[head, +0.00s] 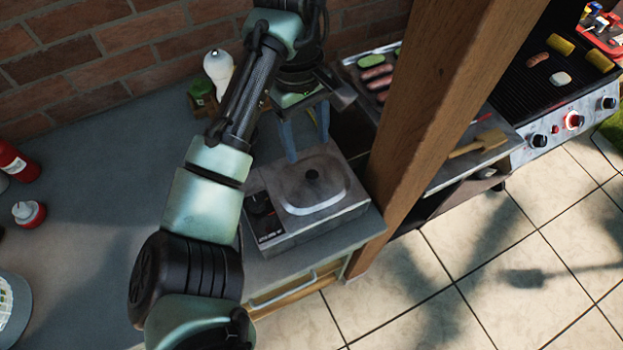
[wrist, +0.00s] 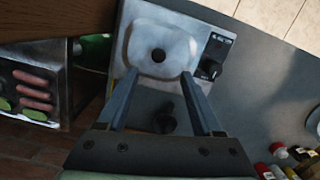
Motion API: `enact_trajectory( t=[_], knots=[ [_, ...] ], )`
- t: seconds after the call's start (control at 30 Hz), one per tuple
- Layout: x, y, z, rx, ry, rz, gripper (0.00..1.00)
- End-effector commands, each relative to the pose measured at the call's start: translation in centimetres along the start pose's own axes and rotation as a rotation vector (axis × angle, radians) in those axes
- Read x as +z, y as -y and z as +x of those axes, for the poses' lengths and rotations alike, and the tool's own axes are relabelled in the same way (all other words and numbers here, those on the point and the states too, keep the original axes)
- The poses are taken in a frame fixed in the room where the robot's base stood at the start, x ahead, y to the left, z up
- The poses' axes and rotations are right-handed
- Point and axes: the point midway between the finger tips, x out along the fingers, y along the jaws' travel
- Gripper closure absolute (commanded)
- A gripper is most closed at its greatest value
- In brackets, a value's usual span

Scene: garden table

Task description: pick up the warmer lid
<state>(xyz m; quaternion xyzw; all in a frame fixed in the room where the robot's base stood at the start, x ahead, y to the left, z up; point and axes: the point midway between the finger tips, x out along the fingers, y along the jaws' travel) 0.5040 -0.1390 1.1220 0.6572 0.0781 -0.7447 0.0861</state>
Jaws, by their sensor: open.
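The warmer lid (head: 312,184) is a grey metal cover with rounded corners and a dark round knob at its middle. It sits on top of the boxy metal warmer (head: 330,222), which has a control knob on its front left. In the wrist view the lid (wrist: 147,38) is near the top, with its dark knob showing. My gripper (head: 306,158) is above the back edge of the warmer. Its fingers are apart with nothing between them. In the wrist view the fingertips (wrist: 159,72) point at the lid's near edge, on either side of it. I cannot tell whether they touch it.
A thick wooden post (head: 447,120) stands close to the right of the warmer. A tray of sausages (head: 376,75) is behind it, and a grill (head: 550,85) is at far right. Red bottles (head: 28,212) stand at left. The counter (head: 85,215) between is clear.

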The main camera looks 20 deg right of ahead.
Motion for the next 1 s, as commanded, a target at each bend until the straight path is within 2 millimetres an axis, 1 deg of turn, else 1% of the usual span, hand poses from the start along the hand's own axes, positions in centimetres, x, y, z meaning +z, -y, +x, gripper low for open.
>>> enact_trajectory(
  t=[0.03,0.1,0.2,0.37,0.47,0.6,0.7,0.8,0.97,1.0],
  knots=[
    [0.1,-0.1,1.4,0.002,0.004,0.001,0.33],
    [0.1,-0.1,2.4,0.003,0.002,0.002,0.33],
    [0.0,-0.1,3.4,0.004,0.0,0.001,0.33],
    [0.0,-0.1,4.1,0.002,-0.002,0.002,0.33],
    [0.0,0.0,5.3,0.001,0.0,0.001,0.33],
    [0.0,0.0,7.5,0.001,-0.001,0.002,0.33],
    [0.0,-0.1,8.5,0.002,-0.002,0.002,0.33],
    [-0.1,-0.1,9.0,0.003,-0.003,0.003,0.33],
    [-0.1,-0.1,9.0,0.004,-0.004,0.003,0.33],
    [-0.1,-0.1,9.0,0.004,-0.004,0.003,0.34]
  ],
)
